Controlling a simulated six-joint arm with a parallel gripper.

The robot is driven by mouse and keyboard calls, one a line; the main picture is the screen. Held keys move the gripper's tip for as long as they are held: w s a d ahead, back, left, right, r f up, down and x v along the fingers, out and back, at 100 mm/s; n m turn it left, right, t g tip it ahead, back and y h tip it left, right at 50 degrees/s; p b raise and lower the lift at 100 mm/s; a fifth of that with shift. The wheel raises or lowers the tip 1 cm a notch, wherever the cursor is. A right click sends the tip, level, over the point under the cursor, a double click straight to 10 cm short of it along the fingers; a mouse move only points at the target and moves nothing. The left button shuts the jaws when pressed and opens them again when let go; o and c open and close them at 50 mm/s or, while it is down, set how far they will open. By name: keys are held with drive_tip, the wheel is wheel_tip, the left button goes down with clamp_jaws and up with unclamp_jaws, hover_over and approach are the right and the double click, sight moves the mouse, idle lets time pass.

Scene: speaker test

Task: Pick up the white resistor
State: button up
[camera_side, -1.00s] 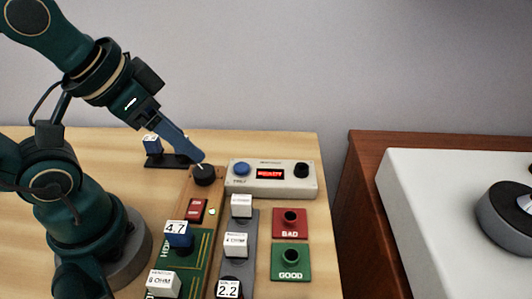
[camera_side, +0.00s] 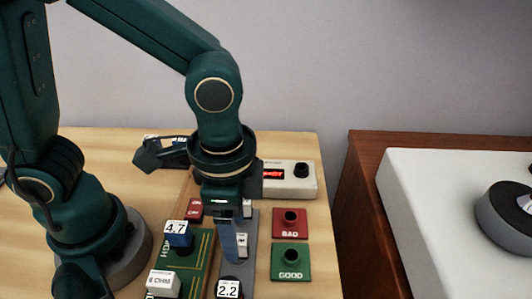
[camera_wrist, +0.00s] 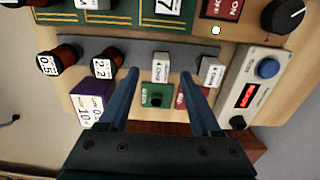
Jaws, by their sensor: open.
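My gripper (camera_side: 230,255) points down over the grey strip, and its jaws (camera_wrist: 160,75) are open and empty. A white resistor block (camera_wrist: 161,66) with a printed label lies between the fingertips in the wrist view; I cannot tell if the fingers are down at its height. In the side view it is mostly hidden behind a finger, with its edge (camera_side: 242,241) showing. A second white resistor (camera_wrist: 210,70) stands on the same strip, right of the right finger. A third white resistor (camera_side: 163,284) stands on the green board (camera_side: 190,278).
On the grey strip (camera_wrist: 133,48) are also a 2.2 part (camera_wrist: 105,64) and a 0.5 part (camera_wrist: 57,61). A blue 4.7 part (camera_side: 178,235) is on the green board. The red BAD socket (camera_side: 290,223), green GOOD socket (camera_side: 290,262) and tester box (camera_side: 304,184) stand close by.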

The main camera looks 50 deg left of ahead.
sight(243, 245)
drive_tip(key=shift+f, duration=2)
drive_tip(key=shift+c, duration=0.3)
clamp_jaws()
